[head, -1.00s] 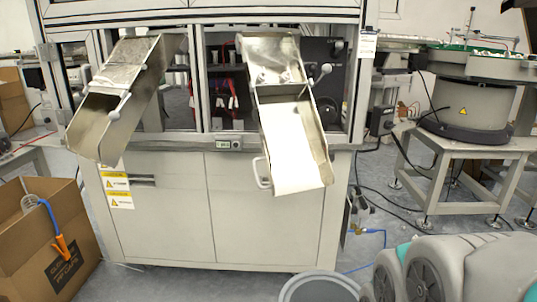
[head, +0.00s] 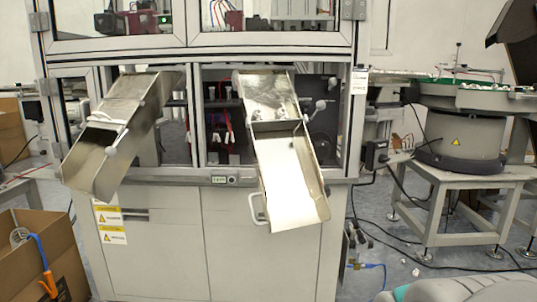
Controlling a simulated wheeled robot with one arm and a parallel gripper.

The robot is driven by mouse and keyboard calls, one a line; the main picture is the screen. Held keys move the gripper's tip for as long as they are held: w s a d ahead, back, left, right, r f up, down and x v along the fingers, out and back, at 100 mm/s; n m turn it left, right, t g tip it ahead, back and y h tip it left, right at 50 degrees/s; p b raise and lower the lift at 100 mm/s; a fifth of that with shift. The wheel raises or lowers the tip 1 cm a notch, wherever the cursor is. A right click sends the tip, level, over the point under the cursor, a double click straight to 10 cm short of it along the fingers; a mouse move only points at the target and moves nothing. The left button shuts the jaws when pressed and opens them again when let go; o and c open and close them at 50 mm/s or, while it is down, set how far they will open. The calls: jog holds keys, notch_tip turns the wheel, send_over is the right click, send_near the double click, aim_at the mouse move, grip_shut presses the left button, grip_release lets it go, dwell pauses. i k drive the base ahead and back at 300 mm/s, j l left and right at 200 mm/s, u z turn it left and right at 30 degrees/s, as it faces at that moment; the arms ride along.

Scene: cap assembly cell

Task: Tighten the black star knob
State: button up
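I cannot make out a black star knob in the head view. The assembly machine (head: 260,180) stands in front of me with two sloping metal chutes. The left chute (head: 85,165) and the right chute (head: 290,180) stick out from its front openings. Small grey ball-ended levers show at the chutes; one grey ball (head: 320,105) is at the right chute's upper right side. The opening behind the right chute holds dark parts that are too small to tell apart. My gripper is not in view.
An open cardboard box (head: 65,245) stands at the lower left. A round feeder (head: 462,140) on a metal stand (head: 450,200) is at the right, with black cables on the floor beside it. A grey and teal rounded object (head: 460,290) shows at the bottom right.

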aim_at(327, 190)
jog(key=l+u, duration=0.2)
jog(key=u, duration=0.15)
jog(key=i+l+u, duration=0.1)
jog(key=u, duration=0.25)
jog(key=l+u, duration=0.55)
jog(key=l, duration=0.8)
jog(key=k+l+u, duration=0.2)
jog(key=l, duration=0.8)
jog(key=i, duration=0.1)
